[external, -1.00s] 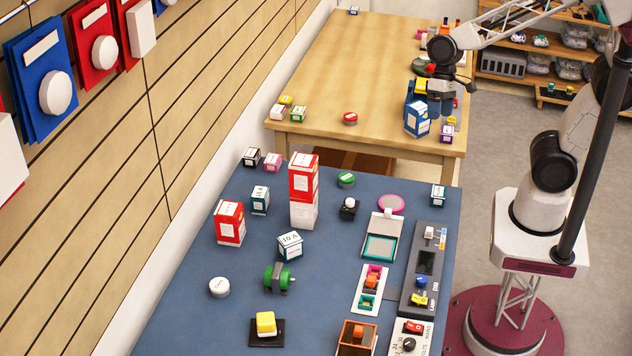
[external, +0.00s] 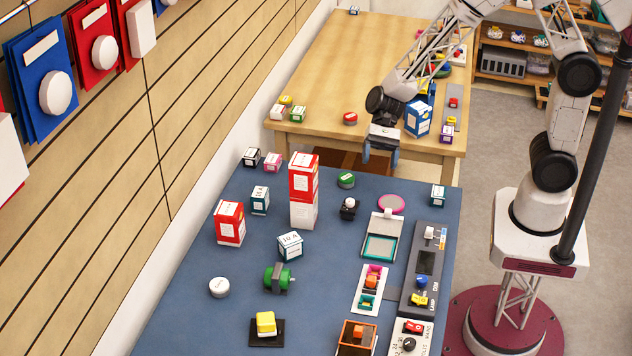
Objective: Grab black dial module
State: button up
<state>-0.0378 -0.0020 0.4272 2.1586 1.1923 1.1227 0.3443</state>
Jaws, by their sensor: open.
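A small black module with a white round top (external: 349,208) stands on the blue table (external: 330,258), right of the tall red and white box. A white panel with a black dial (external: 409,343) lies at the table's near right edge, cut off by the frame. I cannot tell for sure which of the two is the black dial module. My gripper (external: 381,156) is open and empty, with its fingers pointing down. In the picture it is above and beyond the small black module, near the far edge of the blue table, and apart from it.
A tall red and white box (external: 303,190) stands left of the small black module. A green round piece (external: 346,180) and a pink disc (external: 391,203) are near it. A teal-framed tray (external: 380,246) and a grey panel (external: 423,268) lie right. A wooden table (external: 330,75) stands behind.

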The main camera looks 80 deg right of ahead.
aim_at(350, 205)
jog(key=w+f+m, duration=0.1)
jog(key=w+f, duration=0.1)
jog(key=f, duration=0.1)
jog(key=w+a+f+m+t+y, duration=0.1)
jog(key=w+f+m, duration=0.1)
jog(key=w+a+f+m+t+y, duration=0.1)
jog(key=w+f+m, duration=0.1)
jog(key=f, duration=0.1)
jog(key=shift+a+f, duration=0.2)
jog(key=shift+f, duration=0.1)
jog(key=shift+x, duration=1.3)
jog(key=shift+x, duration=2.55)
jog(key=shift+r, duration=0.1)
jog(key=c, duration=1)
jog(key=shift+r, duration=0.2)
